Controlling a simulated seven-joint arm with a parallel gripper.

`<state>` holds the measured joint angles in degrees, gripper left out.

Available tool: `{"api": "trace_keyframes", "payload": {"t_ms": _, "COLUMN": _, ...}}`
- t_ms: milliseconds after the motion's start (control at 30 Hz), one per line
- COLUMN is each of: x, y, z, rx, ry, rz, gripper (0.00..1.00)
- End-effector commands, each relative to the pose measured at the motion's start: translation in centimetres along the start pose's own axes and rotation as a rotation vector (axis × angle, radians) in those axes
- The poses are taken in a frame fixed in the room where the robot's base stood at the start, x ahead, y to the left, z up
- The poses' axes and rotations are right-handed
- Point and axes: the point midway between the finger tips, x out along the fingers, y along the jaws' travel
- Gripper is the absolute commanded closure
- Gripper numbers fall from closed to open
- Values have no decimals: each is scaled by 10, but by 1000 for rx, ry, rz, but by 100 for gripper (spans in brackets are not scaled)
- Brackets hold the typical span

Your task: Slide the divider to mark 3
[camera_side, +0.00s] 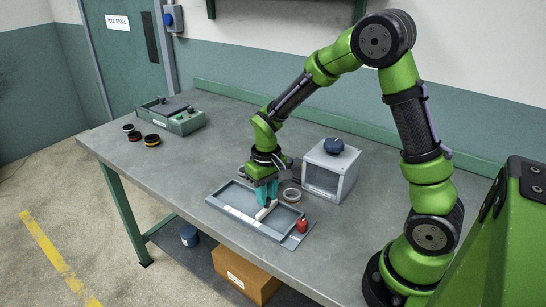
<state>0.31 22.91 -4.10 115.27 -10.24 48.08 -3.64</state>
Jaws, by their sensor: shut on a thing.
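A shallow grey tray (228,212) lies on the workbench in front of my arm. A pale divider (263,213) stands across the inside of the tray, right of its middle. My gripper (266,203) points down over the tray with its teal fingers shut on the divider's upper part. A pale label strip runs along the tray's front side, but its marks are too small to read. I cannot tell which mark the divider is at.
A red knob-like piece (301,226) sits at the tray's right end. A ring-shaped piece (292,195) and a grey open-fronted box (332,170) with a dark blue knob stand behind. A green-grey case (178,118) and several rings (152,140) are at far left. The bench's left middle is clear.

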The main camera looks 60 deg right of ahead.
Motion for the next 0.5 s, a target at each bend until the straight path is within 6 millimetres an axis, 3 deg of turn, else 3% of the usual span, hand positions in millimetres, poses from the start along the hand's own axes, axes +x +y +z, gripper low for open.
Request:
{"api": "trace_keyframes", "payload": {"t_ms": 100, "x": 0, "y": 2, "z": 4, "rx": 8, "ry": -15, "rz": 2, "gripper": 100}}
{"api": "trace_keyframes", "payload": {"t_ms": 133, "x": 0, "y": 2, "z": 5, "rx": 8, "ry": -15, "rz": 2, "gripper": 73}}
{"api": "trace_keyframes", "payload": {"t_ms": 267, "x": 0, "y": 2, "z": 4, "rx": 7, "ry": -14, "rz": 2, "gripper": 53}}
{"api": "trace_keyframes", "payload": {"t_ms": 500, "x": 0, "y": 1, "z": 3, "rx": 5, "ry": -12, "rz": 1, "gripper": 50}}
